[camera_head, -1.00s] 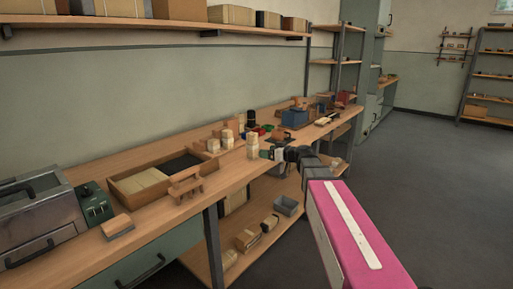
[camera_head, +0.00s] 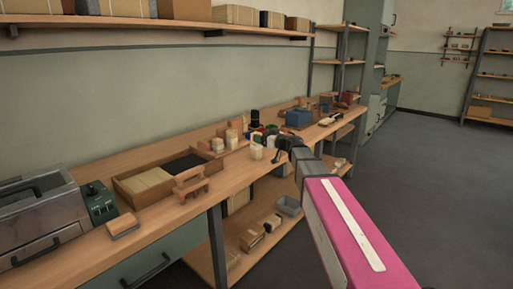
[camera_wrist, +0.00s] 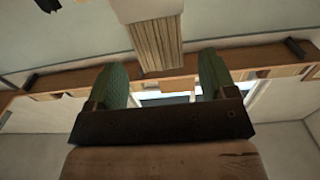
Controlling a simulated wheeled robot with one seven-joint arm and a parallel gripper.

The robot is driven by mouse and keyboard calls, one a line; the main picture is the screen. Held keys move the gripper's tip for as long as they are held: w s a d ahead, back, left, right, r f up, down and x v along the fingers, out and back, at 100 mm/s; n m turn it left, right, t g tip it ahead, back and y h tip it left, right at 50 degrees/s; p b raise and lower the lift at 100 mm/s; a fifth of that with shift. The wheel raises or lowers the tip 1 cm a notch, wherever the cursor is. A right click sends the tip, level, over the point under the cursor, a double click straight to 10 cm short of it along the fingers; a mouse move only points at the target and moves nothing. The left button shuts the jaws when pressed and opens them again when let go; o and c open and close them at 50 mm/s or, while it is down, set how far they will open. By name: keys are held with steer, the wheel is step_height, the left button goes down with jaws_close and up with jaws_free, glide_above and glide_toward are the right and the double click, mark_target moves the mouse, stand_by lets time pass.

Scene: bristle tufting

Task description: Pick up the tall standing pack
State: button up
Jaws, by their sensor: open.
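A pale, ribbed pack with a plain tan band (camera_wrist: 157,42) shows at the top centre of the wrist view, in line with the gap between the fingers. I cannot tell how deep it lies between them. My gripper (camera_wrist: 162,75) is open, with one green finger on each side. In the head view, my gripper (camera_head: 281,148) is small and dark over the bench's front edge. A cream upright pack (camera_head: 257,152) stands just left of it; I cannot tell whether it is the same pack.
Other small packs (camera_head: 231,139) stand on the bench behind. A wooden tray (camera_head: 128,190) and a wooden stand (camera_head: 190,186) are to the left. A blue bin (camera_head: 299,118) is farther along. A shelf (camera_head: 150,34) runs above the bench.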

steer(key=x, duration=0.4)
steer(key=shift+f, duration=0.1)
steer(key=shift+s, duration=0.1)
steer(key=c, duration=1.3)
